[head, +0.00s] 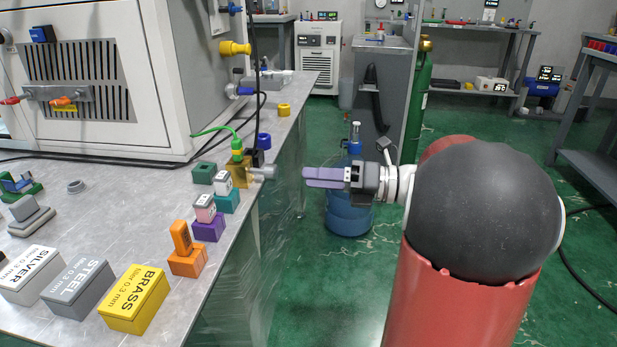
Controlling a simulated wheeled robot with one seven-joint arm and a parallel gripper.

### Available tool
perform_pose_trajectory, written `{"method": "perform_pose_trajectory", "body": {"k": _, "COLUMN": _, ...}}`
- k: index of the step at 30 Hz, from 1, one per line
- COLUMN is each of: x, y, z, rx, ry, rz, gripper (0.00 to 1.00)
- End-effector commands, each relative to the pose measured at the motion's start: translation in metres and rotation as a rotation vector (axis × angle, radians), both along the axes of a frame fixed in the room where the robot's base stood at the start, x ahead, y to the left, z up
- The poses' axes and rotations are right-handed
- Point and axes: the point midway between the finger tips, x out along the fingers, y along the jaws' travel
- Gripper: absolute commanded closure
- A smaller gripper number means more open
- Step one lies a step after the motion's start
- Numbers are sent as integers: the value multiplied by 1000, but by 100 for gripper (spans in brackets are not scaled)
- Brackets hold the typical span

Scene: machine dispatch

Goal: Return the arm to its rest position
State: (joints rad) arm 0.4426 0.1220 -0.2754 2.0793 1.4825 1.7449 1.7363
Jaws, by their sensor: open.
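My gripper (326,178) is at the end of my red and black arm, right of the workbench. Its purple fingers point left toward the bench edge, level with a brass block with a grey cylinder (262,173). From this side view the fingers overlap, so the gap between them is hidden. Nothing shows held in them. The gripper appears over the floor, apart from the bench.
The grey workbench (110,215) on the left carries yellow, grey and white labelled boxes, small coloured blocks and a large machine (100,70). A blue container (347,215) and a green gas cylinder (417,100) stand behind my arm. Green floor lies open around them.

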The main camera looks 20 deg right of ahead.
Motion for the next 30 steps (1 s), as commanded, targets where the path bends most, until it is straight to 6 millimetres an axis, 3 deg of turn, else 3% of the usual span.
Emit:
{"method": "perform_pose_trajectory", "body": {"k": 11, "x": 0, "y": 1, "z": 0, "rx": -3, "ry": -2, "rz": 1, "gripper": 50}}
{"method": "perform_pose_trajectory", "body": {"k": 14, "x": -7, "y": 14, "z": -2, "rx": -67, "ry": -31, "rz": 30, "gripper": 50}}
{"method": "perform_pose_trajectory", "body": {"k": 17, "x": -28, "y": 48, "z": -12, "rx": -265, "ry": -131, "rz": 125, "gripper": 50}}
{"method": "perform_pose_trajectory", "body": {"k": 22, "x": -100, "y": 106, "z": -56, "rx": -852, "ry": -534, "rz": 488, "gripper": 50}}
{"method": "perform_pose_trajectory", "body": {"k": 24, "x": -128, "y": 112, "z": -76, "rx": -1100, "ry": -762, "rz": 692, "gripper": 50}}
{"method": "perform_pose_trajectory", "body": {"k": 27, "x": -159, "y": 106, "z": -97, "rx": -1412, "ry": -1107, "rz": 1014, "gripper": 50}}
{"method": "perform_pose_trajectory", "body": {"k": 30, "x": -174, "y": 92, "z": -106, "rx": -1647, "ry": -1420, "rz": 1333, "gripper": 50}}
